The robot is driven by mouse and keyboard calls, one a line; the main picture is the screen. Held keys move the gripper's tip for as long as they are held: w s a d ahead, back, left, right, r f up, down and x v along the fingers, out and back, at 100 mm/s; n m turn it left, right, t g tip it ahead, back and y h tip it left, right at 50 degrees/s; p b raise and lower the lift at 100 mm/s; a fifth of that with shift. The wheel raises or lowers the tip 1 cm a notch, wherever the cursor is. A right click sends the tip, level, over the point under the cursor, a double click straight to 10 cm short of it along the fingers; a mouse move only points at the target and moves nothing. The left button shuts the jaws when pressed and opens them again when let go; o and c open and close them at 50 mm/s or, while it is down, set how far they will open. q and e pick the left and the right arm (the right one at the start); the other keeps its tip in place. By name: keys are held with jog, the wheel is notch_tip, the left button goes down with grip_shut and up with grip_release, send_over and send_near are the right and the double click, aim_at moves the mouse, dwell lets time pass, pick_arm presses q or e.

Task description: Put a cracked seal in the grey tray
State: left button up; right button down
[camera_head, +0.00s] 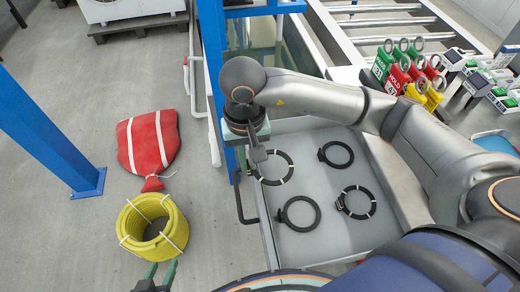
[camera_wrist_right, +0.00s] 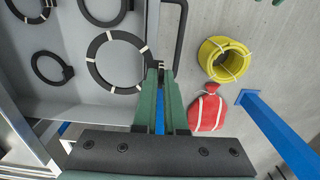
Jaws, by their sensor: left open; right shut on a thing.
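My right gripper (camera_head: 259,158) is shut on the tab of a black ring seal with white bands (camera_head: 293,168), above the left part of the light grey tray (camera_head: 325,186). In the right wrist view the held seal (camera_wrist_right: 91,62) looks larger than the others, and its tab is at the fingertips (camera_wrist_right: 158,68). On the tray floor lie two plain black seals (camera_head: 351,156) (camera_head: 318,214) and another white-banded one (camera_head: 374,203). I cannot tell whether the white marks are cracks. My left gripper (camera_head: 157,276) is open and empty at the bottom edge, above the floor.
A yellow hose coil (camera_head: 130,225) and a red sack (camera_head: 150,140) lie on the floor left of the tray. A blue post (camera_head: 45,130) stands further left. Green, red and yellow tags (camera_head: 405,75) stand beyond the tray, at upper right. A dark bent bar (camera_head: 238,200) runs beside the tray's left edge.

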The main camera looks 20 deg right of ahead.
jog(key=s+a+r+p, duration=0.1)
jog(key=a+r+p, duration=0.1)
jog(key=r, duration=0.3)
jog(key=s+a+r+p, duration=0.1)
jog(key=a+r+p, duration=0.1)
jog(key=r, duration=0.4)
jog(key=shift+s+p, duration=0.35)
dwell(0.8)
jog(key=shift+d, duration=0.1)
